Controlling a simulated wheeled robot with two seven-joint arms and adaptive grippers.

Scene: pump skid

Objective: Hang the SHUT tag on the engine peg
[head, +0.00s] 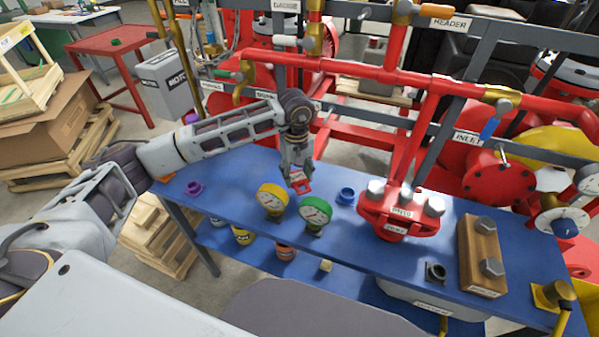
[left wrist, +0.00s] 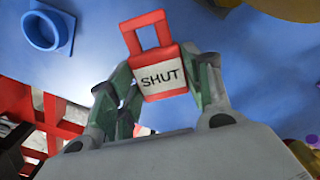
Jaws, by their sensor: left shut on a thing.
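The SHUT tag (left wrist: 163,76) is a red block with a white face reading SHUT and a square red loop on top. My left gripper (left wrist: 160,85) is shut on its body, with the loop clear of the fingers. In the head view my left gripper (head: 299,178) holds the tag (head: 301,187) above the blue bench (head: 240,172), behind the yellow and green gauges. I cannot pick out the engine peg in either view. My right gripper is not in view.
A yellow gauge (head: 272,198) and a green gauge (head: 315,211) stand just in front of the tag. A blue ring fitting (head: 345,195) is to its right, then a red flanged part (head: 400,211). Red pipes (head: 385,76) and a grey frame (head: 470,38) rise behind the bench.

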